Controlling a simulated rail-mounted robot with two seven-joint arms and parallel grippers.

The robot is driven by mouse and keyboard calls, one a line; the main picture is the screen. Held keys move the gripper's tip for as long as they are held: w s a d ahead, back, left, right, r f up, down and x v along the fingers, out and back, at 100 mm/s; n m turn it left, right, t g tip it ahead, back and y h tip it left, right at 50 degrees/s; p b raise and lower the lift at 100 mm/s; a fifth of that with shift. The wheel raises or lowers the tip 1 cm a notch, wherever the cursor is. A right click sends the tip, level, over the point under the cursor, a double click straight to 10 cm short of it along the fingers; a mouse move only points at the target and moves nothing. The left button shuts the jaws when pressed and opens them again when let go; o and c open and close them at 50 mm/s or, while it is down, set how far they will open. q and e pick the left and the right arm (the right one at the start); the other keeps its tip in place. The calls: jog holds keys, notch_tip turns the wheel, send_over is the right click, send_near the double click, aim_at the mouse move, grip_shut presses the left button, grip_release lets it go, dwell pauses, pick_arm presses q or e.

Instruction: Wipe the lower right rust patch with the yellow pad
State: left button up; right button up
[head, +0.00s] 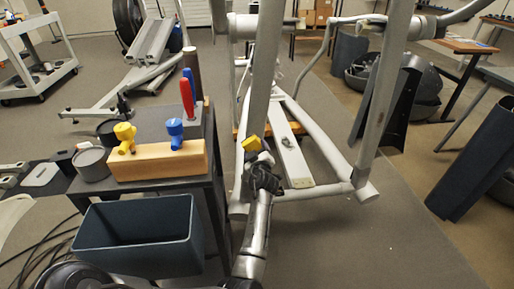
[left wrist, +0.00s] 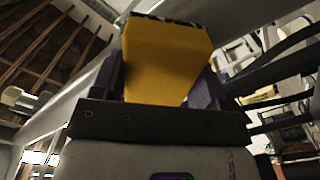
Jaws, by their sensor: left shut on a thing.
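My left gripper (head: 257,158) is shut on the yellow pad (head: 251,143), beside the grey upright of the machine's frame (head: 263,80). In the left wrist view the yellow pad (left wrist: 165,62) sits between the dark fingers, and a dark speckled strip (left wrist: 168,19) shows along its far edge. I cannot tell whether the pad touches the upright. A dark mark (head: 288,141) lies on the pale flat bar right of the gripper. My right gripper is not in view.
A wooden block (head: 158,164) holding a yellow-handled and a blue-handled tool stands on the dark cart at left. A dark empty bin (head: 138,238) is below it. A second upright (head: 385,95) and dark shroud stand right. Floor at lower right is clear.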

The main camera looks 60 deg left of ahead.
pick_arm(q)
jog(key=shift+s+a+f, duration=0.1)
jog(key=shift+s+f, duration=0.05)
jog(key=shift+f, duration=1.8)
jog(key=shift+v, duration=2.9)
jog(key=shift+r, duration=0.1)
jog(key=shift+v, duration=1.55)
